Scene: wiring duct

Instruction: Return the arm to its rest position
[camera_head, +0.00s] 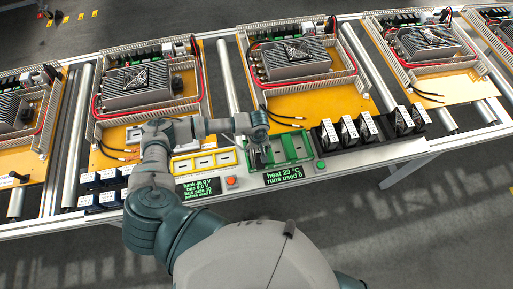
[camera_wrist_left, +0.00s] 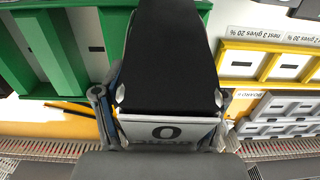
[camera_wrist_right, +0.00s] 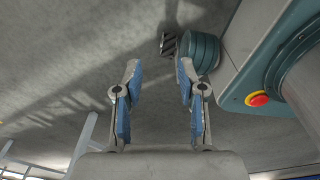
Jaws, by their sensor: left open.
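My left arm reaches over the front edge of the conveyor, and its gripper (camera_head: 259,155) points down at the left part of the green tray (camera_head: 287,150). In the left wrist view the left gripper (camera_wrist_left: 167,102) is open, with its fingers on either side of a black block (camera_wrist_left: 172,55) that has a white label reading 0. Whether the fingers touch the block cannot be told. My right gripper (camera_wrist_right: 157,78) is open and empty over the grey floor in the right wrist view, and it is out of the head view.
Yellow trays (camera_head: 204,162) lie left of the green tray. Several black blocks (camera_head: 348,132) stand to its right. Blue-and-white blocks (camera_head: 100,200) stand at the left. Display panels and a red button (camera_head: 231,182) line the front edge. Orange boards (camera_head: 312,99) with wired units fill the conveyor.

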